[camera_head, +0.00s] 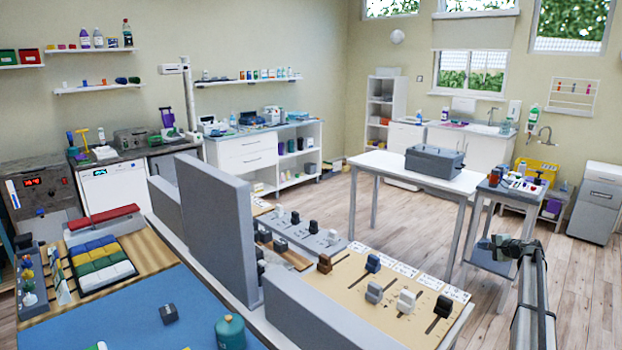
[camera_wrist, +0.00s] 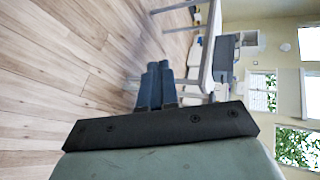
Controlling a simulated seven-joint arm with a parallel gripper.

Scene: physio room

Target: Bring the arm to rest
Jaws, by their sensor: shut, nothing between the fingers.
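My gripper (camera_head: 499,240) is at the right of the head view, at the far end of my grey arm. It is raised in front of the wooden floor and appears clear of any furniture. In the wrist view its two dark fingers (camera_wrist: 157,84) lie side by side, shut with nothing between them. The wrist view is turned on its side and shows floor, table legs and windows beyond the fingers.
A white table (camera_head: 385,161) with a grey box (camera_head: 434,161) stands behind, and a small cart (camera_head: 513,190) with small items is near my gripper. A board with sliding knobs (camera_head: 345,290) is at lower centre. Open floor (camera_head: 590,270) lies right.

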